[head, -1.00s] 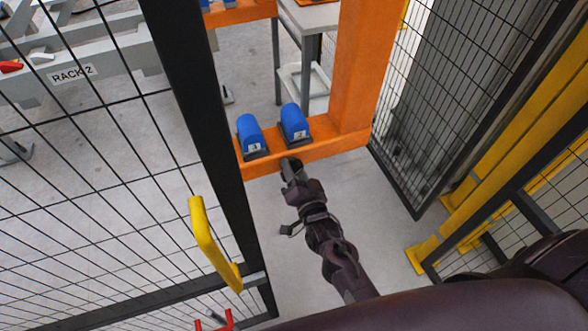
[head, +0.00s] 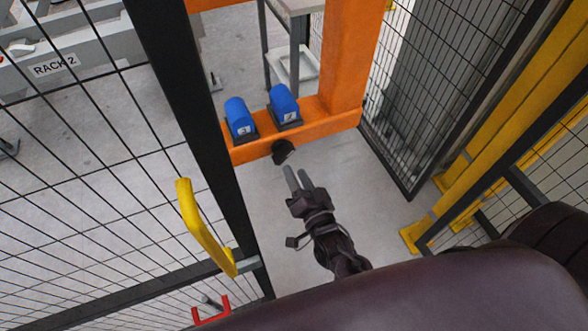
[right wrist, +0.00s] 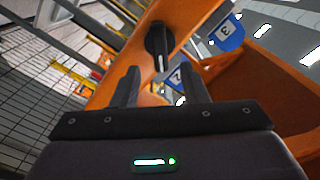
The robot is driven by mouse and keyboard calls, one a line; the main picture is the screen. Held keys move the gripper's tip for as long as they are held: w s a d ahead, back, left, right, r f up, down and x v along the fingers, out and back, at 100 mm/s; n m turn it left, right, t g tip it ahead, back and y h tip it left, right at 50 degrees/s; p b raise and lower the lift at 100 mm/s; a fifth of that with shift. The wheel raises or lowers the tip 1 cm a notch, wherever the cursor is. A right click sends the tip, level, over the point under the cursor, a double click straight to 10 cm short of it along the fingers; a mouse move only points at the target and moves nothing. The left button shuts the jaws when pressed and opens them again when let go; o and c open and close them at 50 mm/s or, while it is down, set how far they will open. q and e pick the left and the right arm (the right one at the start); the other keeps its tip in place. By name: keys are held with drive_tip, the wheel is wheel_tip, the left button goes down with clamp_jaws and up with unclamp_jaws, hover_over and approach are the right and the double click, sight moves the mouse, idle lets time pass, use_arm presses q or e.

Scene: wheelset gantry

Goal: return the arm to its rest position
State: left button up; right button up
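My right gripper (head: 297,174) is in the middle of the head view, with its arm reaching up from the lower edge. Its two fingers are apart and nothing is between them. It is clear of a black knob-like part (head: 282,151) on the front of the orange beam (head: 320,128). In the right wrist view, the gripper (right wrist: 159,74) shows two separated fingers, with the black part (right wrist: 158,42) beyond them. My left gripper does not show in either view.
Two blue numbered blocks (head: 240,119) (head: 284,104) sit on the beam. A dark mesh-panel post (head: 190,100) with a yellow handle (head: 203,228) stands at left. Yellow posts (head: 500,130) and mesh stand at right. Bare floor (head: 375,205) lies between.

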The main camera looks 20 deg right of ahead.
idle(0.4)
drive_tip(key=s+a+f+n+g+y, duration=0.1)
drive_tip(key=s+f+n+g, duration=0.4)
drive_tip(key=f, duration=0.9)
drive_tip(key=s+a+f+n+g, duration=0.1)
drive_tip(key=s+f+g, duration=0.4)
drive_tip(key=f, duration=0.9)
drive_tip(key=s+d+f+n+g, duration=0.1)
drive_tip(key=s+d+f+g, duration=0.1)
drive_tip(key=s+f, duration=0.3)
drive_tip(key=s+d+f+n+g+h, duration=0.1)
drive_tip(key=s+d+f, duration=0.3)
drive_tip(key=s, duration=0.7)
drive_tip(key=s+d+f+n+g, duration=0.3)
drive_tip(key=s+f, duration=0.3)
drive_tip(key=s, duration=0.2)
drive_tip(key=shift+f+g+h, duration=0.2)
drive_tip(key=shift+g+h, duration=0.1)
drive_tip(key=shift+g, duration=0.2)
